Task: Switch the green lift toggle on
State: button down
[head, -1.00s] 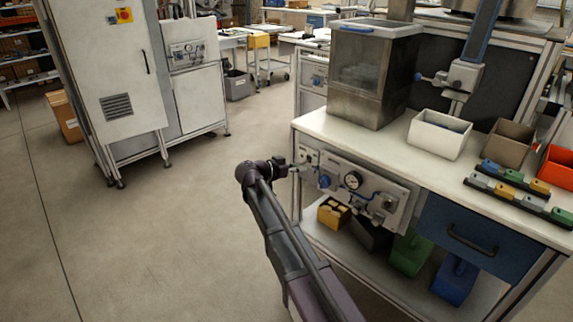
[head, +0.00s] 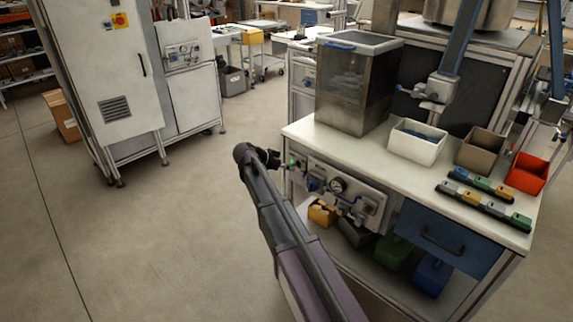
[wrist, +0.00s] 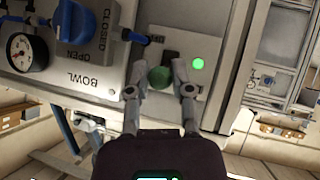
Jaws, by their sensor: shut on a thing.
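The green lift toggle (wrist: 160,77) has a rounded green end and sits on a pale plate of the control panel in the wrist view. My gripper (wrist: 157,80) is at the toggle, with one finger on each side, shut on it. A round green lamp (wrist: 198,63) beside the toggle is bright, and it also shows as a small green glow in the head view (head: 291,162). In the head view my gripper (head: 279,162) is at the panel's left end, and the toggle itself is too small and hidden to make out there.
The control panel (head: 355,201) carries a gauge (wrist: 24,50) and a blue valve handle (wrist: 78,22) left of my gripper. The bench top (head: 375,158) holds a clear-fronted tank (head: 345,90), bins and coloured blocks. Open floor (head: 180,230) lies to the left.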

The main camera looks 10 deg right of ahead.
jog(key=shift+a+r+y+p, duration=0.15)
jog(key=shift+r+y+p, duration=0.1)
jog(key=shift+y+p, duration=0.2)
jog(key=shift+d+g, duration=0.3)
jog(key=shift+d, duration=0.1)
jog(key=shift+c, duration=2.4)
grip_release()
jog(key=shift+d, duration=0.15)
jog(key=shift+r, duration=0.2)
